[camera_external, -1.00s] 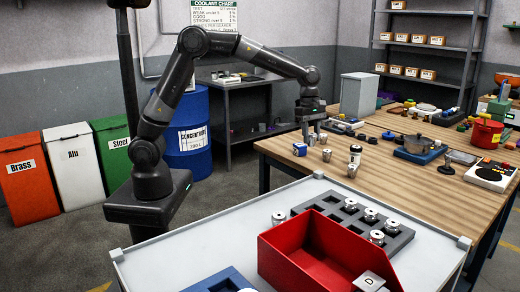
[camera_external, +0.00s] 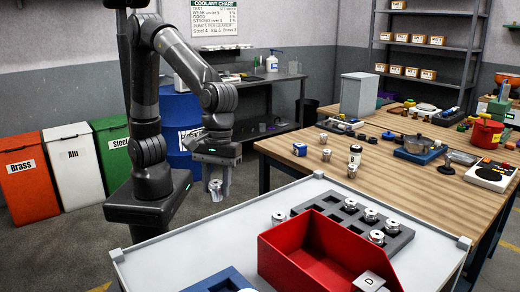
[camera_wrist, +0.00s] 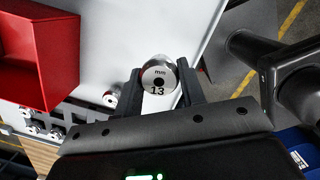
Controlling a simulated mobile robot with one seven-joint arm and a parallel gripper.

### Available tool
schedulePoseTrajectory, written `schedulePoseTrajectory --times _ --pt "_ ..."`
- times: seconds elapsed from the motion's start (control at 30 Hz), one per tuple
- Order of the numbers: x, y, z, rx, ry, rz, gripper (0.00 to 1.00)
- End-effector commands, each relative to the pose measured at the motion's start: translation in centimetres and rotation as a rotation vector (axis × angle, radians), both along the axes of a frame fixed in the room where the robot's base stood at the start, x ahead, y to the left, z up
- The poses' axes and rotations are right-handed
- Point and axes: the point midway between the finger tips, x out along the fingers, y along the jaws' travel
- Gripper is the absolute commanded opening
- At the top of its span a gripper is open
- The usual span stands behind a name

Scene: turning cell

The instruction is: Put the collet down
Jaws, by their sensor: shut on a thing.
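My gripper (camera_external: 218,180) is shut on a collet (camera_external: 215,190). It holds the silver collet in the air at the back left of the grey-white cart top (camera_external: 190,245). In the wrist view the collet (camera_wrist: 158,72) sits between my two fingers, its round end face marked "mm 13" towards the camera. A grey rack (camera_external: 403,236) on the cart holds several silver collets in some pockets; other pockets are empty. Another small collet (camera_external: 278,218) stands on the cart left of the rack.
A blue tray (camera_external: 208,282) is at the cart's front. The cart's left part is bare. A wooden table (camera_external: 400,190) with several objects lies behind.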

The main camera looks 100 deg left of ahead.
Motion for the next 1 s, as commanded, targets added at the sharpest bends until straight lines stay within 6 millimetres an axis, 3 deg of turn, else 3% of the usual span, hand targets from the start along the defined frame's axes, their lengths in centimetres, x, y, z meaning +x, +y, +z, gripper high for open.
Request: schedulePoseTrajectory --times 0.1,0.2,0.4,0.53,0.8,1.0 --pt "-3.9 -2.0 0.0 0.004 -0.005 -0.088 0.10" --pt "-6.1 -3.0 -0.1 0.005 -0.008 -0.138 0.10" --pt "-7.9 -3.7 -0.4 0.008 -0.009 -0.183 0.10" --pt "-6.2 -2.9 -1.6 0.010 -0.007 -0.183 0.10" --pt "-0.5 -0.6 -5.3 0.010 -0.007 -0.181 0.10" --pt "2.2 0.4 -6.9 0.007 -0.009 -0.183 0.10"
